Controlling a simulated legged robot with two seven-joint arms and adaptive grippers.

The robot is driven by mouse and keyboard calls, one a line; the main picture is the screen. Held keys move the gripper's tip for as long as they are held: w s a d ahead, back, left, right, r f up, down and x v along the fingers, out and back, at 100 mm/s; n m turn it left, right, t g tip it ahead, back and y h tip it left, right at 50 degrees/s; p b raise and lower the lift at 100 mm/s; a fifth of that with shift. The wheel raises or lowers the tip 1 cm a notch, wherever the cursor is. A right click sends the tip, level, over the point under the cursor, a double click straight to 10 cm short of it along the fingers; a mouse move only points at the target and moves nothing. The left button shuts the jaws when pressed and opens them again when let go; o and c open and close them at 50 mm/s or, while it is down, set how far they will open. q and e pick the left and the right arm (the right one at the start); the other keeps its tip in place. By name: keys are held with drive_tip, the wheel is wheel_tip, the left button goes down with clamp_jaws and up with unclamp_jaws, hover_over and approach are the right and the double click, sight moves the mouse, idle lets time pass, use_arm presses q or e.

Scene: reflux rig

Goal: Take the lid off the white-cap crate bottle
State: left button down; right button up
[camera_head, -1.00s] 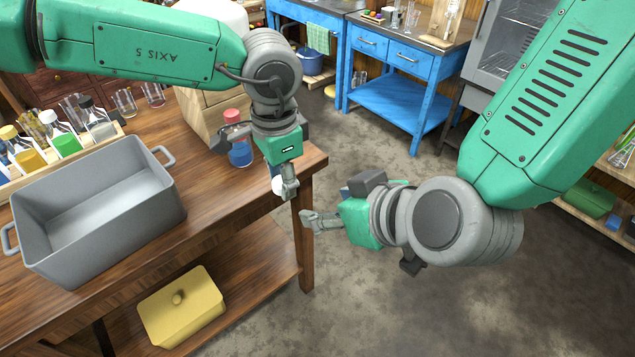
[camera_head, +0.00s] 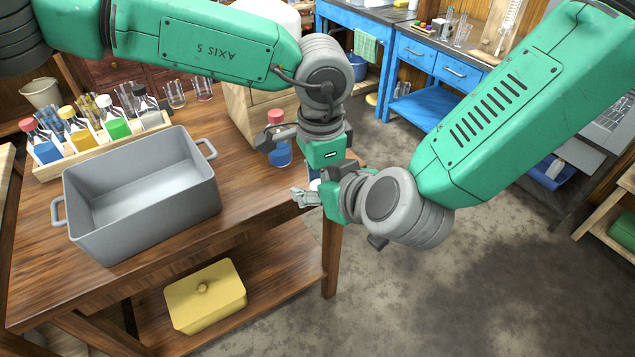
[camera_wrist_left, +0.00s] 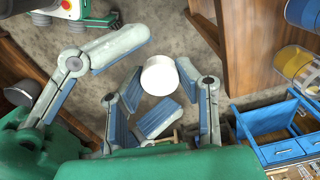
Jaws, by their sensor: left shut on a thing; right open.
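A bottle with a white cap (camera_head: 103,107) and green contents stands in the wooden crate (camera_head: 85,155) at the left. A separate white cap (camera_wrist_left: 160,75) shows between fingers in the left wrist view; whatever is under it is hidden. My left gripper (camera_wrist_left: 165,92) is shut on this white-capped thing, past the table's right corner. In the head view the cap is a small white patch (camera_head: 315,184), mostly covered. My right gripper (camera_head: 304,197) is open beside it, its fingers pointing left; its hand covers the left fingertips.
A grey tub (camera_head: 140,205) stands on the wooden table in front of the crate. A red-capped bottle (camera_head: 279,140) with blue liquid stands close behind my left wrist. A yellow lidded box (camera_head: 205,296) is on the lower shelf. Blue benches (camera_head: 430,70) stand at the back.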

drive_tip(key=shift+w+a+f, duration=0.2)
drive_tip(key=shift+w, duration=0.05)
drive_tip(key=c, duration=1.2)
use_arm(q)
drive_tip(key=c, duration=1.1)
unclamp_jaws()
use_arm(e)
drive_tip(key=shift+s, duration=0.1)
use_arm(q)
drive_tip(key=shift+r, duration=0.15)
